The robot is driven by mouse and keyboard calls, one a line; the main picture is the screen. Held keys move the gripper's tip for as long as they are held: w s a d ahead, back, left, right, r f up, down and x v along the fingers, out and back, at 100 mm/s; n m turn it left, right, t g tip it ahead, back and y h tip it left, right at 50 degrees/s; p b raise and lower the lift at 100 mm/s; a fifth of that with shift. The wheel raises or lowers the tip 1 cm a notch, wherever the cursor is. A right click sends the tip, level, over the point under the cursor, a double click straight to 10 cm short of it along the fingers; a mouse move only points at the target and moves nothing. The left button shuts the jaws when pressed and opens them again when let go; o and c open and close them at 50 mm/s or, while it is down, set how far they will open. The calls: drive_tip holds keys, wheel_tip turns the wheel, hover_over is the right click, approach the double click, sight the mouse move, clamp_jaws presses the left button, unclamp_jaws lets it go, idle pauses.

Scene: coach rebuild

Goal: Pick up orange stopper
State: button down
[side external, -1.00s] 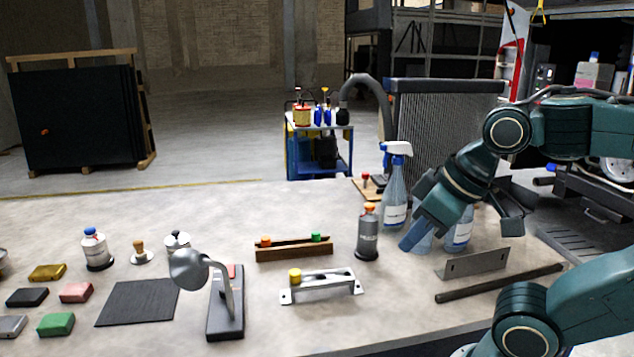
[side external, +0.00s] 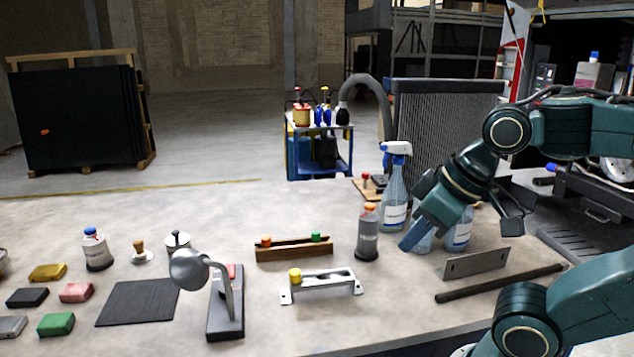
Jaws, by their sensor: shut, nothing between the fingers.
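An orange stopper (side external: 266,240) sits upright at the left end of a long wooden rack (side external: 290,253) in the middle of the table. A green stopper (side external: 316,237) sits at the rack's right end. A grey bottle (side external: 368,240) to the right of the rack has an orange cap. My gripper (side external: 412,243) is shut and empty, pointing down and left in front of the spray bottles. It is well to the right of the orange stopper and not touching it. Its fingertips are hard to separate from the bluish bottles behind.
Spray bottles (side external: 394,200) stand behind my gripper. A white bracket with a yellow knob (side external: 322,286) lies in front of the rack. A desk lamp (side external: 226,305) stands to the left. A metal angle plate (side external: 472,263) and dark bar (side external: 498,283) lie at right.

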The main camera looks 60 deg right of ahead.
drive_tip(key=c, duration=1.1)
unclamp_jaws()
drive_tip(key=w+d+r+n+g+y, duration=0.1)
drive_tip(key=w+r+n, duration=0.15)
drive_tip(key=w, duration=0.75)
drive_tip(key=w+d+r+n+y, duration=0.1)
drive_tip(key=w+d+r+n, duration=0.15)
drive_tip(key=w, duration=0.75)
drive_tip(key=w+d+f+n+g, duration=0.15)
drive_tip(key=w+d+f, duration=0.25)
drive_tip(key=w, duration=0.5)
drive_tip(key=n+y, duration=0.1)
drive_tip(key=n, duration=0.2)
hover_over(266, 244)
drive_tip(key=d, duration=0.3)
drive_tip(key=shift+s+f, duration=0.2)
drive_tip(key=shift+f, duration=3.15)
drive_tip(key=shift+s+f, duration=0.2)
drive_tip(key=shift+f, duration=3.15)
